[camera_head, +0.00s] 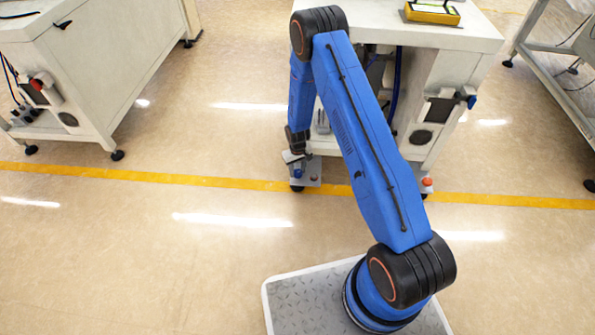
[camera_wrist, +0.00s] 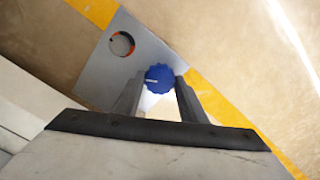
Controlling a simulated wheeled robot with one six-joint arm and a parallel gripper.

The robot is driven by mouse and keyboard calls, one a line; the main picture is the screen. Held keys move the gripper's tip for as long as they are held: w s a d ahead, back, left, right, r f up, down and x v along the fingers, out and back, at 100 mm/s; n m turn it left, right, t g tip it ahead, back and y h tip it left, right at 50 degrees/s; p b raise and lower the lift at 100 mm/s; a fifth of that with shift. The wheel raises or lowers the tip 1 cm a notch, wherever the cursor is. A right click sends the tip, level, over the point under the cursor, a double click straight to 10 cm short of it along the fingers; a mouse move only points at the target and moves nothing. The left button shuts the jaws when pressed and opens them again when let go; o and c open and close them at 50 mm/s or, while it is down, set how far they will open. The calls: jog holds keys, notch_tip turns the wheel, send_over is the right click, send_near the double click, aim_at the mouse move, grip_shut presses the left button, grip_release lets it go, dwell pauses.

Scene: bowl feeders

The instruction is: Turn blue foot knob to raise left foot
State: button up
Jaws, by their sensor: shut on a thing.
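The blue foot knob (camera_wrist: 158,78) has a white mark on its face and sits on a grey metal plate (camera_wrist: 95,62) in the wrist view. My gripper (camera_wrist: 157,90) has its two fingers on either side of the knob, shut on it. In the head view the blue knob (camera_head: 298,173) shows small at the machine's left foot, just below my gripper (camera_head: 296,160). The plate has a round hole with an orange-red part (camera_wrist: 122,43) in it. The black left foot (camera_head: 297,188) rests on the floor by the yellow line.
The white machine (camera_head: 455,35) stands behind my arm, with a yellow device (camera_head: 432,12) on top. A red-orange knob (camera_head: 427,182) shows at its right foot. Another white cabinet (camera_head: 85,60) is at left and a frame (camera_head: 555,52) at right. The floor in front is clear.

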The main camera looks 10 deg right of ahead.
aim_at(298, 172)
jog(key=shift+m, duration=0.3)
dwell(0.4)
jog(key=o, duration=1.1)
jog(key=shift+c, duration=0.2)
notch_tip(298, 172, up, 17)
jog(key=shift+r, duration=0.2)
